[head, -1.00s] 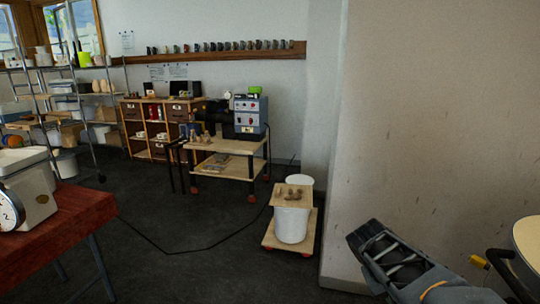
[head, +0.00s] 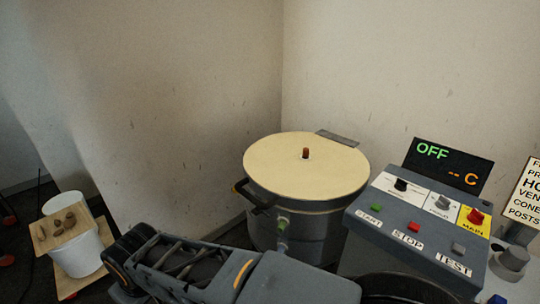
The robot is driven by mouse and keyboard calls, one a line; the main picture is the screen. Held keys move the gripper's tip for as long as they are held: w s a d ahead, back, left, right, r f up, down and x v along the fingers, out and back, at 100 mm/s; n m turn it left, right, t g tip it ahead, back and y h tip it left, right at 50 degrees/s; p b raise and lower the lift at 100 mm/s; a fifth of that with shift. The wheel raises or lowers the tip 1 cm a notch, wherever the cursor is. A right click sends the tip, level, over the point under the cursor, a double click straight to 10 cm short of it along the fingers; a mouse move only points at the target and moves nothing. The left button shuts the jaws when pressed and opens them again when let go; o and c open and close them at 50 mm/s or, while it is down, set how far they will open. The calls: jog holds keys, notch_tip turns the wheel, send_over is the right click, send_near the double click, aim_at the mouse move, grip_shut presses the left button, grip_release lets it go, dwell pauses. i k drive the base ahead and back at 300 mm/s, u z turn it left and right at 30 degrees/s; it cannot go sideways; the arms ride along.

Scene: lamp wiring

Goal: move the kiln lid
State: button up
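The kiln (head: 300,228) is a round grey drum standing in the corner of the room. Its lid (head: 290,165) is a wide cream disc lying flat on top, and it looks closed. A small reddish-brown peg (head: 306,152) stands near the middle of the lid. A black handle (head: 258,200) juts from the lid's left front edge. A grey plate (head: 338,138) sits at the lid's back edge. My dark grey arm crosses the bottom of the view, in front of the kiln and hiding its lower part. I cannot make out my gripper's fingers.
A control box (head: 425,232) with knobs and buttons stands right of the kiln; its display (head: 448,166) reads OFF. A white bucket (head: 80,256) with a board (head: 66,232) and small brown pieces on it stands at the lower left. Walls close in behind the kiln.

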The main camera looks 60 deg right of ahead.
aim_at(335, 172)
jog(key=z, duration=2)
jog(key=k, duration=0.55)
jog(key=u, duration=1.25)
jog(key=i, duration=1.05)
jog(key=z, duration=0.3)
